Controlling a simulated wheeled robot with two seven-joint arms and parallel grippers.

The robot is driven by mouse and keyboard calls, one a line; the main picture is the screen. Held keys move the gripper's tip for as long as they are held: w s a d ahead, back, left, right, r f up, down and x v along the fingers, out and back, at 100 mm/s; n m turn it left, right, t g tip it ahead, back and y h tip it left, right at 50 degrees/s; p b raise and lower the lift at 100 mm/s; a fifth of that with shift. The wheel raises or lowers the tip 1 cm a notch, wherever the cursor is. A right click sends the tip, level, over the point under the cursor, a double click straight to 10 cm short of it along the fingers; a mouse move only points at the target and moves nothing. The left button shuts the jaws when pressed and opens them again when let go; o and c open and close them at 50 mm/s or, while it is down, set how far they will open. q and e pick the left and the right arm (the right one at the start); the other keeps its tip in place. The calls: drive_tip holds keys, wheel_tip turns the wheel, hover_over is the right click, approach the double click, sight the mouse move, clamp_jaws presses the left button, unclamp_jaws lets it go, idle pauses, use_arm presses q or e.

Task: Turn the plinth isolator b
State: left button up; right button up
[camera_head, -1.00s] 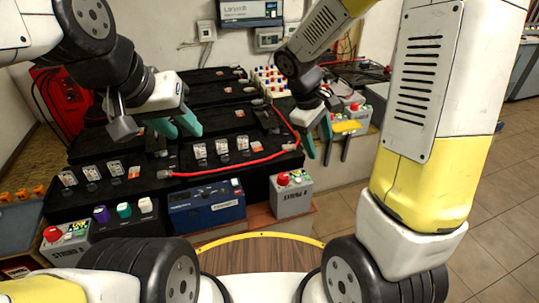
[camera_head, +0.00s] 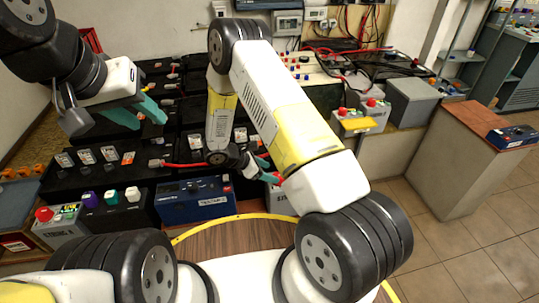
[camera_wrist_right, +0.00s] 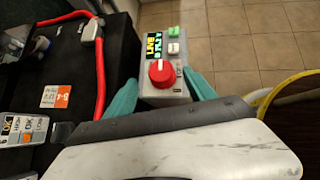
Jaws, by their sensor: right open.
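In the right wrist view a grey isolator box (camera_wrist_right: 163,92) has a red rotary knob (camera_wrist_right: 162,73), a small screen reading LIVE, and green and white buttons. My right gripper (camera_wrist_right: 161,77) is open, one teal finger on each side of the box; contact cannot be told. In the head view my right gripper (camera_head: 266,168) is at that box, which my arm mostly hides; its red knob (camera_head: 276,176) shows. My left gripper (camera_head: 152,122) is open and empty above the black batteries.
A blue unit (camera_head: 196,201) stands between the two front boxes. Red cables (camera_head: 185,165) run over the black battery rows. More red-knobbed boxes (camera_head: 358,120) stand on the ledge at right, near a grey plinth (camera_head: 465,160). Tiled floor lies free at the right.

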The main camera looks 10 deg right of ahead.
sight(278, 176)
drive_tip(key=x, duration=0.6)
drive_tip(key=shift+d, duration=0.1)
drive_tip(key=shift+c, duration=0.4)
drive_tip(key=c, duration=1.3)
